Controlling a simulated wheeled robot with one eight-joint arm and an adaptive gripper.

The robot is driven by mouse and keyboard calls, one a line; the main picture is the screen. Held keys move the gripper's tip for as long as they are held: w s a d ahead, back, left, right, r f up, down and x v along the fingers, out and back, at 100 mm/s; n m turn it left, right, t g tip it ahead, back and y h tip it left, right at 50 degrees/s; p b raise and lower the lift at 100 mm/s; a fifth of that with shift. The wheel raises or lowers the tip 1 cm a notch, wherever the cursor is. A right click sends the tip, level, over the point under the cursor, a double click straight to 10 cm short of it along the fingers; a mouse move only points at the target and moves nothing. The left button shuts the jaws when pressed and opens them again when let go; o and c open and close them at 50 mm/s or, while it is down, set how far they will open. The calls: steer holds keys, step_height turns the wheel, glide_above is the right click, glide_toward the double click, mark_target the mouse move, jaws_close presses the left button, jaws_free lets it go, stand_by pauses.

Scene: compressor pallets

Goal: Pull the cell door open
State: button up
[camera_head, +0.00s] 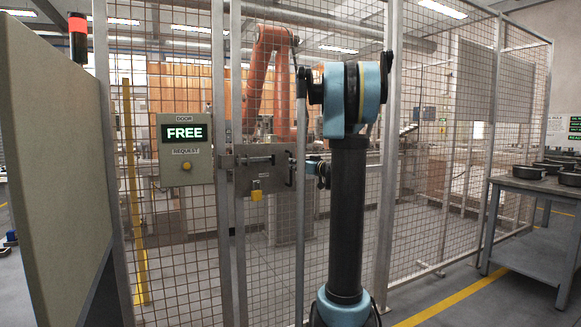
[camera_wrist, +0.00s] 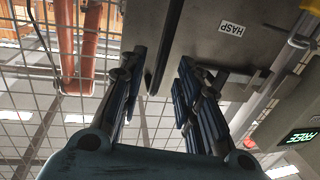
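The cell door (camera_head: 345,235) is a wire-mesh panel in a grey metal frame; I cannot tell whether it stands slightly ajar. A grey latch plate (camera_head: 262,182) with a bolt and a yellow padlock (camera_head: 256,195) sits at its left side. In the wrist view the plate (camera_wrist: 205,45) carries a HASP label, and a dark upright bar (camera_wrist: 165,45) stands before it. My gripper (camera_wrist: 160,75) is open, its fingers apart on either side of the bar's lower end, with no contact visible. In the head view my gripper (camera_head: 316,168) is partly hidden by my arm.
A door request box (camera_head: 186,148) reading FREE is left of the latch. A beige panel (camera_head: 55,160) stands at the near left. A workbench (camera_head: 535,195) with dark parts is at right. An orange robot arm (camera_head: 270,75) is behind the mesh. Floor at front right is clear.

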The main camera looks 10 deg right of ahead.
steer(key=shift+x, duration=2.4)
steer(key=shift+c, duration=0.6)
jaws_close()
